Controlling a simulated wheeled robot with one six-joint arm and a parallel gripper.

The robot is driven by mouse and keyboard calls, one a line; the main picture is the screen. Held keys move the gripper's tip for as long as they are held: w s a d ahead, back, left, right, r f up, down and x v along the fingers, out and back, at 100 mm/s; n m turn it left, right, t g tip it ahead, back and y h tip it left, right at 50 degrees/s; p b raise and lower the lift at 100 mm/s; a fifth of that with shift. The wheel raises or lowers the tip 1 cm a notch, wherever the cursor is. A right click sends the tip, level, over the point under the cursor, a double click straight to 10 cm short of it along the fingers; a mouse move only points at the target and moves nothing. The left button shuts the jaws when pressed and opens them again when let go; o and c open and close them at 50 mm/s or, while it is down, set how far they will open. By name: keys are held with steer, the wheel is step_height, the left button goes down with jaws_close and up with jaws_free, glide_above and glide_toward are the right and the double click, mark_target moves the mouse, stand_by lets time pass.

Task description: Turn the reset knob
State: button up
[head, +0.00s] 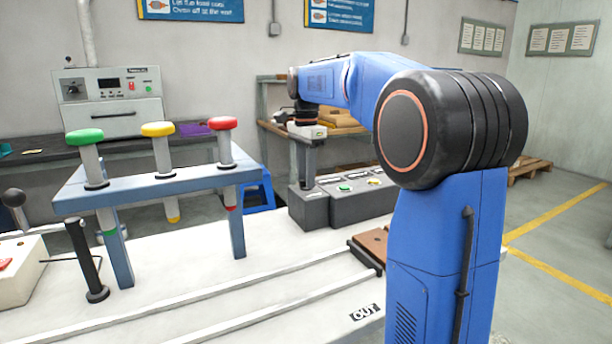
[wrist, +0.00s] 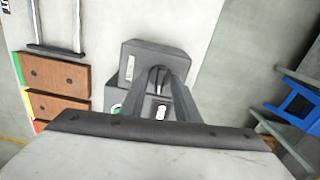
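The grey control box (head: 308,210) stands on the white bench in the head view. It also shows below my gripper in the wrist view (wrist: 160,52). My gripper (head: 308,183) points straight down with its fingertips at the top of this box. In the wrist view the two grey fingers (wrist: 158,72) run close together towards the box top, with a narrow dark gap between their tips. A small dark shape, possibly the reset knob, lies at that gap; the fingers largely hide it. I cannot tell whether they grip it.
Beside it stands a second grey box (head: 362,205) with a green and a yellow button. A blue rack (head: 150,182) with green, yellow and red-capped posts stands to the left. Brown blocks (wrist: 58,73) and metal rails lie nearby. A blue stool (wrist: 298,103) is beyond the bench.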

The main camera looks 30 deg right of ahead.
jaws_close()
steer(key=shift+n, duration=0.3)
steer(key=n, duration=0.3)
steer(key=shift+n, duration=0.3)
steer(key=n, duration=0.4)
steer(key=shift+n, duration=0.3)
steer(key=n, duration=0.4)
steer(key=shift+n, duration=2)
